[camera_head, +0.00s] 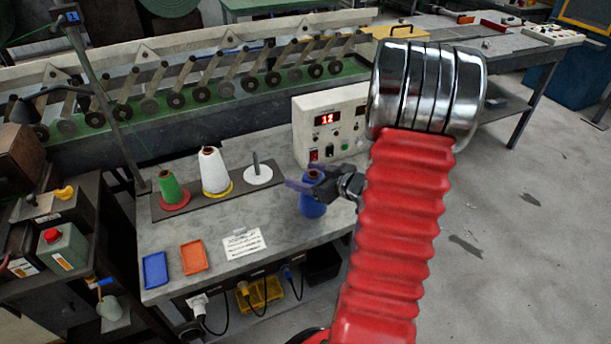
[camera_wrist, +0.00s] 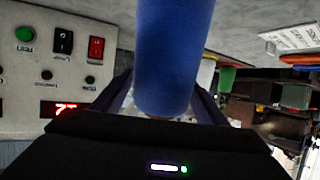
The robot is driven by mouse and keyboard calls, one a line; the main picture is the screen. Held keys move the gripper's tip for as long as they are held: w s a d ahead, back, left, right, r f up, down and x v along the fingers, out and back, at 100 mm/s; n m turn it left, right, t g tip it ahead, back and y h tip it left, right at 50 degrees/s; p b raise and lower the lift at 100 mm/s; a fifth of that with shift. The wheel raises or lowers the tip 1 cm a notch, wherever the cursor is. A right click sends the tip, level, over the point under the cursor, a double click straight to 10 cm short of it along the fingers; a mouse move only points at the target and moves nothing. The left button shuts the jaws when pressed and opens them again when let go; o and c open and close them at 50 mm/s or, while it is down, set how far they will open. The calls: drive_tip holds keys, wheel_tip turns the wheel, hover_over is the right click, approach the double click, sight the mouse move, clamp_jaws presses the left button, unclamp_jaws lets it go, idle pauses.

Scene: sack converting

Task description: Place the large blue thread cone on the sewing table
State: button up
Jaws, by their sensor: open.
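The large blue thread cone (camera_head: 312,208) stands upright near the right end of a grey table (camera_head: 205,228), in front of the control box. My gripper (camera_head: 306,180) is open at the cone's upper part, with a finger crossing in front of its top in the head view. In the wrist view the blue cone (camera_wrist: 172,55) lies between my two open fingers (camera_wrist: 165,100). I cannot tell whether either finger touches it. Which table is the sewing table is not marked.
A white control box (camera_head: 330,122) stands close behind the cone. A plate on the table holds a green cone (camera_head: 171,188), a white cone (camera_head: 213,170) and an empty spindle (camera_head: 257,172). Blue (camera_head: 155,270) and orange (camera_head: 194,257) trays lie at the front left. Open floor is to the right.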

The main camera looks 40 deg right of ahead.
drive_tip(key=v, duration=1.2)
idle(0.3)
idle(0.5)
